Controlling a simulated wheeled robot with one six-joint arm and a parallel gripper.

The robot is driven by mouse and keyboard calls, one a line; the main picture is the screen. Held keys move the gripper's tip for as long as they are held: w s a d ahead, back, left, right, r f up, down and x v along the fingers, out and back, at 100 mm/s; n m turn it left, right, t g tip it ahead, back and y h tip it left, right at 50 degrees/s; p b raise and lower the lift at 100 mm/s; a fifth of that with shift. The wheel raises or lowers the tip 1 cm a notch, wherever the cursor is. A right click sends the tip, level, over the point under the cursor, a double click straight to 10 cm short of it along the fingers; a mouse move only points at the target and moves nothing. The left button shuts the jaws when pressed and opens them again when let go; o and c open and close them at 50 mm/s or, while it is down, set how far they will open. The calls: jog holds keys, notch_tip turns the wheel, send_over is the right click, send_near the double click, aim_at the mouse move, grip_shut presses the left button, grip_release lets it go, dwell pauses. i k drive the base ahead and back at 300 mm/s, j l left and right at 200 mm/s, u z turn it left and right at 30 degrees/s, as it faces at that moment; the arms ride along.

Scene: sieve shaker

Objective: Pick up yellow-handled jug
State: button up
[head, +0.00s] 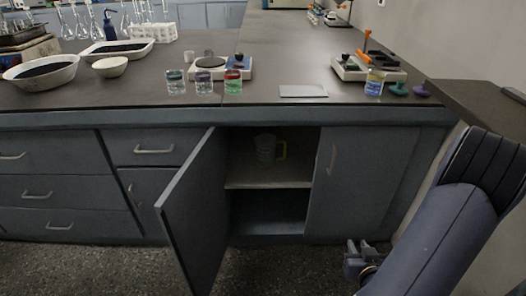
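The yellow-handled jug (265,149) stands upright on the upper shelf (268,180) inside the cabinet under the bench. My arm hides part of the gripper.
The left cabinet door (195,215) stands open toward me; the right door (365,180) is closed beside the opening. Beakers (233,83), a hotplate (210,68) and dishes (40,72) stand on the bench top (140,92) above. The floor (275,272) in front is clear.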

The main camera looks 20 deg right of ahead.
aim_at(271, 151)
jog(key=i+l+u, duration=0.4)
jog(key=u, duration=0.15)
jog(key=i+l, duration=0.1)
jog(key=i, duration=0.2)
jog(key=i+l, duration=0.15)
jog(key=i+z, duration=0.05)
jog(key=i, duration=0.05)
